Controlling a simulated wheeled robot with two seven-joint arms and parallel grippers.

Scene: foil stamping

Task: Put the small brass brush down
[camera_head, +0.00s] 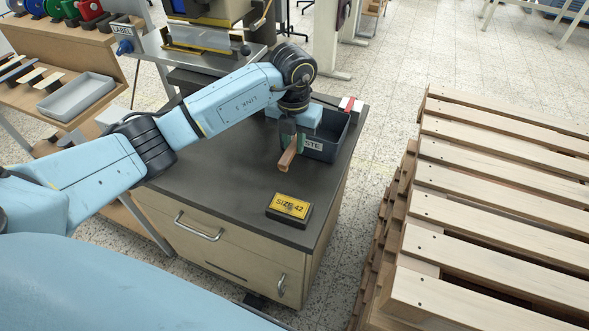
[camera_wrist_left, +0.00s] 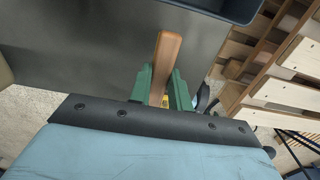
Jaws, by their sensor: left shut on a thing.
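My left gripper (camera_head: 293,141) is shut on the small brush (camera_head: 287,160), whose brown wooden handle sticks out of the fingers. I hold it over the dark top of the cabinet (camera_head: 225,180), in front of the dark bin. I cannot tell how far it is above the top. In the left wrist view the brown handle (camera_wrist_left: 166,58) stands between the green fingers of the left gripper (camera_wrist_left: 164,88). The brush's brass part is hidden from me. My right gripper is not in view.
A dark bin (camera_head: 319,152) with a label ending in "STE" stands behind the gripper. A yellow "SIZE 42" block (camera_head: 290,207) lies near the front right corner. The top's left front is clear. Wooden pallets (camera_head: 490,195) stand on the right.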

